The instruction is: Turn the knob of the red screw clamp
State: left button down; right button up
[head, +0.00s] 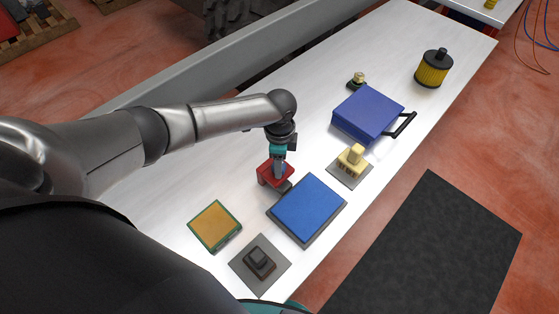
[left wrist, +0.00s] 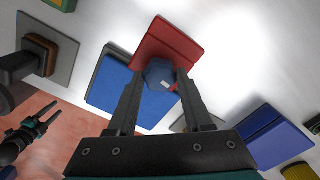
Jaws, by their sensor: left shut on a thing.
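The red screw clamp (head: 266,178) stands on the white table, left of a blue pad. In the left wrist view its red body (left wrist: 168,42) lies beyond my fingertips. Its knob (left wrist: 160,74) is blue-grey and faceted, with a small light mark on top. My left gripper (head: 280,165) reaches down over the clamp from above. In the left wrist view its fingers (left wrist: 162,82) are shut on the knob, one on each side. My right gripper (left wrist: 40,122) shows at the lower left of the left wrist view, open and empty, away from the clamp.
The blue pad (head: 308,208) is close to the clamp's right. A yellow pad (head: 214,226), a dark block on a grey plate (head: 260,262), a cream block (head: 351,160), a blue case (head: 368,112) and a yellow-black filter (head: 432,68) stand around. The table's left middle is clear.

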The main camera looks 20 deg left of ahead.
pick_arm(q)
jog(key=shift+w+r, duration=0.25)
jog(key=shift+r, duration=0.05)
jog(key=c, duration=0.7)
grip_release()
jog(key=o, duration=0.4)
jog(key=shift+s+f, duration=0.15)
jog(key=shift+s, duration=0.05)
notch_tip(320, 180, up, 15)
jog(key=p, duration=0.1)
